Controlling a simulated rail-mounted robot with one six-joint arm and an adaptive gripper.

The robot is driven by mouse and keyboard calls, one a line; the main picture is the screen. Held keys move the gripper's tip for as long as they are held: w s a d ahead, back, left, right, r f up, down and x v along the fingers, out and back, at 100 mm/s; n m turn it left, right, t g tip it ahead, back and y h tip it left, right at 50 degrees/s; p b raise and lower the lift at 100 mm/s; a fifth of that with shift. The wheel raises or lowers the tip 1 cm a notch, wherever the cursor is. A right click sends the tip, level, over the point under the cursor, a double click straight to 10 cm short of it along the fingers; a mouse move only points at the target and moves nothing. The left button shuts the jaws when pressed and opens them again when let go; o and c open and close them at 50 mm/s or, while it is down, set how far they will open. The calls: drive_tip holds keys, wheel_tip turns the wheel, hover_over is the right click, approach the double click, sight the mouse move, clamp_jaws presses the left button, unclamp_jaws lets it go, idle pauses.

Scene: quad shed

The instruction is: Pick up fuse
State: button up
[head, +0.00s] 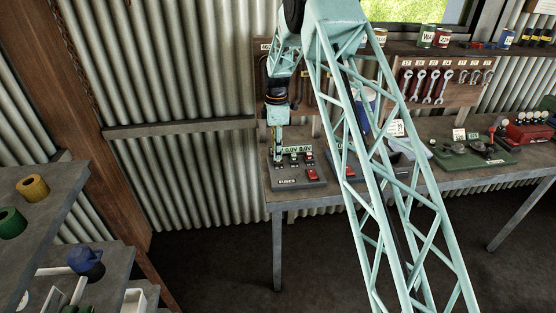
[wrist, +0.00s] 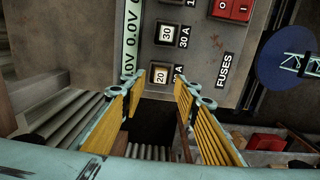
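A grey fuse panel (head: 287,183) lies on the left end of the workbench, and my gripper (head: 278,152) points down at its left part. In the wrist view the panel (wrist: 198,70) carries a "FUSES" label, a black fuse marked 20 (wrist: 160,75) and another marked 30 (wrist: 167,34). My gripper (wrist: 160,88) is open, its yellow-padded fingers apart with nothing seen between the pads. The 20 fuse shows between the fingertips; I cannot tell whether they touch it. The right finger partly covers its rating label.
Red switches (wrist: 231,10) and a 0.0V display (wrist: 130,40) are on the panel close to the fuses. The workbench (head: 290,201) also bears a green board (head: 475,156) at right. Wrenches (head: 421,85) hang on the wall behind.

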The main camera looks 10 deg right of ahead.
drive_tip(key=shift+f, duration=1.2)
drive_tip(key=shift+c, duration=0.7)
drive_tip(key=c, duration=0.6)
